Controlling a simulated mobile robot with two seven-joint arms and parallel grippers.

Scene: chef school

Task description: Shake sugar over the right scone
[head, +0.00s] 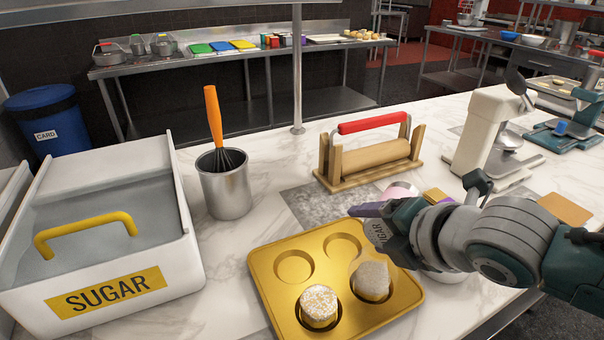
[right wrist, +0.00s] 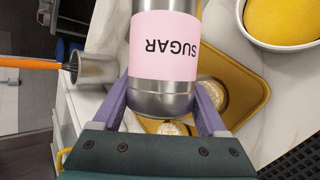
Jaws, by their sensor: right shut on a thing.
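The gold tray (head: 280,245) has four round wells and lies on the counter. The right scone (head: 372,280) sits in its front right well, with a pale, lightly speckled top. The left scone (head: 319,305) has a coarse white topping. My right gripper (head: 378,218) is over the tray's back right part, shut on the sugar shaker (right wrist: 163,45). The shaker is metal with a pink band, and its SUGAR label reads upside down in the right wrist view. In the head view my gripper hides most of the shaker. My left gripper is not in view.
A white SUGAR bin (head: 185,250) stands at the left. A metal pot (head: 226,190) holds an orange-handled whisk (head: 214,117). A rolling pin (head: 370,160) rests on a wooden stand behind the tray. A white bowl (right wrist: 241,12) with yellow contents is beside the tray.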

